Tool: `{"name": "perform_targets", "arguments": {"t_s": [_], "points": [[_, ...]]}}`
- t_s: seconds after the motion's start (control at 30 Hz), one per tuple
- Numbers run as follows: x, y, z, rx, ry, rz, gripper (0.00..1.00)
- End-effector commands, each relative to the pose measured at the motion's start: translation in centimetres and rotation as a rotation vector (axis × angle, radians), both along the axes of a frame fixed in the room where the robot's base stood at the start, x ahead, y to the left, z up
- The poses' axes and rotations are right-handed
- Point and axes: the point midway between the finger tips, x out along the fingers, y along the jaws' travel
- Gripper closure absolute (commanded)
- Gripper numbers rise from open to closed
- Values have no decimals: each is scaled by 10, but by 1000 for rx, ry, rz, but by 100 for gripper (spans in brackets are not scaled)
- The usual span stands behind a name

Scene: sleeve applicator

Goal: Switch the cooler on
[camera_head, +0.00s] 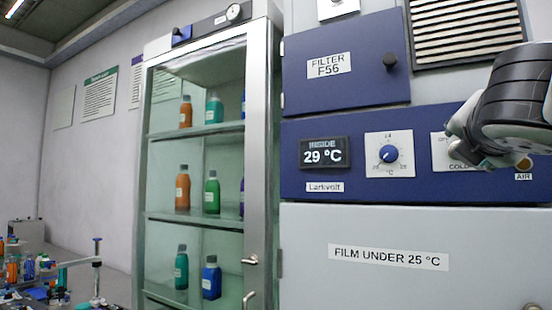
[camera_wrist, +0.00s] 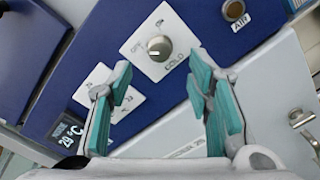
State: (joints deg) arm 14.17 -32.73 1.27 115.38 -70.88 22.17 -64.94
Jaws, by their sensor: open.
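The cooler's blue control panel (camera_head: 350,131) carries a display reading "INSIDE 29 °C" (camera_head: 323,153) and a blue temperature dial (camera_head: 388,154). To their right is a white switch plate (camera_head: 438,152) marked OFF and COLD, partly hidden by my gripper (camera_head: 462,140). In the wrist view the plate's grey round knob (camera_wrist: 159,47) shows ahead, between and beyond the fingertips, its light mark pointing toward the left. My gripper (camera_wrist: 160,82) is open and empty, with teal finger pads apart. I see no contact with the knob. The display (camera_wrist: 66,132) also shows at lower left.
An AIR button (camera_wrist: 233,10) sits right of the knob. A filter door (camera_head: 345,70) and a vent grille (camera_head: 465,30) are above; a white door labelled "FILM UNDER 25 °C" (camera_head: 388,257) is below. A glass cabinet (camera_head: 262,150) with bottles stands left.

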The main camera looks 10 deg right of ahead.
Motion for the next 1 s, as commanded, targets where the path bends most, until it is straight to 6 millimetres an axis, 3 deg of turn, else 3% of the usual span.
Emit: {"name": "perform_targets", "arguments": {"t_s": [0.1,0.33,0.8,0.87,1.0], "points": [[21,-15,-2,2,2,-3,54],[48,-33,-1,2,1,-1,54],[58,-40,0,2,-1,-1,54],[58,-40,0,2,-1,-1,65],[58,-40,0,2,0,0,97]]}}
